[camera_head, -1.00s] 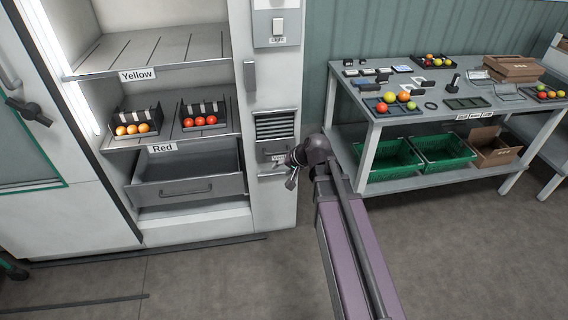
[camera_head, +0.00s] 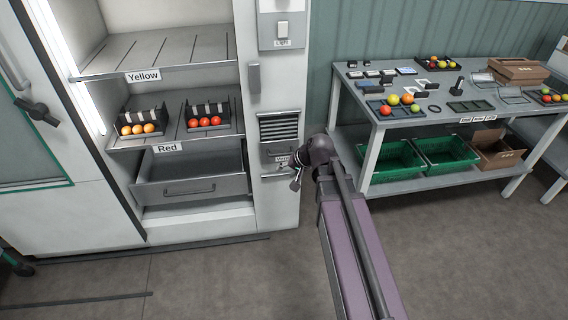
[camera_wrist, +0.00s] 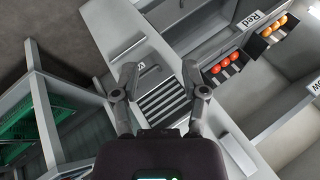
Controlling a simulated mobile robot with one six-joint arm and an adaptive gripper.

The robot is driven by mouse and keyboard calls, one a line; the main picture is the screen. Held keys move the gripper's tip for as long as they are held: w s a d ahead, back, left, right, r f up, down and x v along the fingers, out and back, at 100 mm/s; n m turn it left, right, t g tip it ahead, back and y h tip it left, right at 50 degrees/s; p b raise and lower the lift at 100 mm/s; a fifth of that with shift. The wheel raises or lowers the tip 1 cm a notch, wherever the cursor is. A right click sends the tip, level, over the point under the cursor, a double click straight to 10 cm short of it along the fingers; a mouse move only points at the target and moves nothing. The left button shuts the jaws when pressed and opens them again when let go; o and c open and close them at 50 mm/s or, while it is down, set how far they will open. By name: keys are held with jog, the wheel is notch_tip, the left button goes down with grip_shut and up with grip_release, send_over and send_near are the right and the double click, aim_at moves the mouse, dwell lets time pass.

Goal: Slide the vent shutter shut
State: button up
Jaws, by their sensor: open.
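The vent (camera_head: 278,127) is a dark slatted grille on the narrow white panel at the cabinet's right side. Its slats are uncovered. They also show in the wrist view (camera_wrist: 163,98), between my fingers. My gripper (camera_wrist: 160,74) is open and empty, in front of the vent panel; contact cannot be told.
A light switch (camera_head: 283,28) is above the vent. To the left, an open drawer (camera_head: 190,190) sits below shelves holding trays of tomatoes. To the right, a grey workbench (camera_head: 430,118) carries trays and tools, with green crates (camera_head: 390,160) below. Floor in front is clear.

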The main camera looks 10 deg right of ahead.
jog(key=w+d+f+m+t+y+b, duration=0.15)
jog(key=w+f+m+t+b, duration=0.25)
jog(key=w+f+b, duration=0.7)
jog(key=m+t+b, duration=0.6)
jog(key=m+b, duration=0.1)
jog(key=b, duration=1)
send_near(281, 154)
jog(key=shift+v, duration=1.65)
jog(key=shift+w+f, duration=0.15)
jog(key=b+x, duration=0.2)
jog(key=x, duration=1.1)
jog(key=shift+w+f, duration=0.15)
jog(key=shift+w, duration=0.1)
grip_shut()
